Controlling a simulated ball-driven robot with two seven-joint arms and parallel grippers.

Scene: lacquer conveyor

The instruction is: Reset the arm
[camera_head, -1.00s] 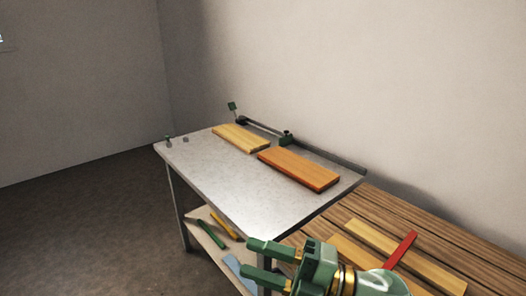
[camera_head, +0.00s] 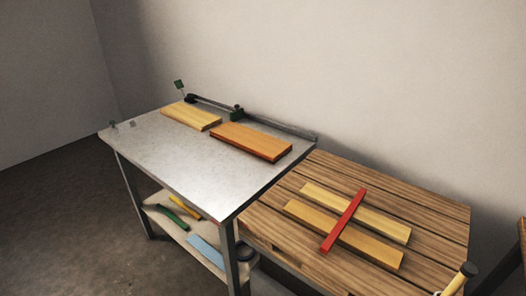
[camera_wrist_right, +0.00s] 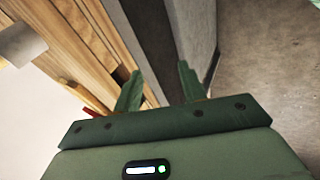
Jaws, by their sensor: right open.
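My right gripper (camera_wrist_right: 160,82) shows in the wrist view as two green fingers, spread apart with nothing between them. It is out of the head view. Wooden slats (camera_wrist_right: 75,45) lie left of the fingers, and a grey upright surface (camera_wrist_right: 198,35) lies behind them. My left gripper is not in view.
A metal-topped table (camera_head: 165,155) holds a pale board (camera_head: 190,116) and an orange board (camera_head: 250,141). A lower slatted wooden surface (camera_head: 440,205) carries two yellowish strips (camera_head: 375,222) (camera_head: 310,220) under a red bar (camera_head: 343,222). A pale cylinder (camera_head: 457,282) stands at bottom right.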

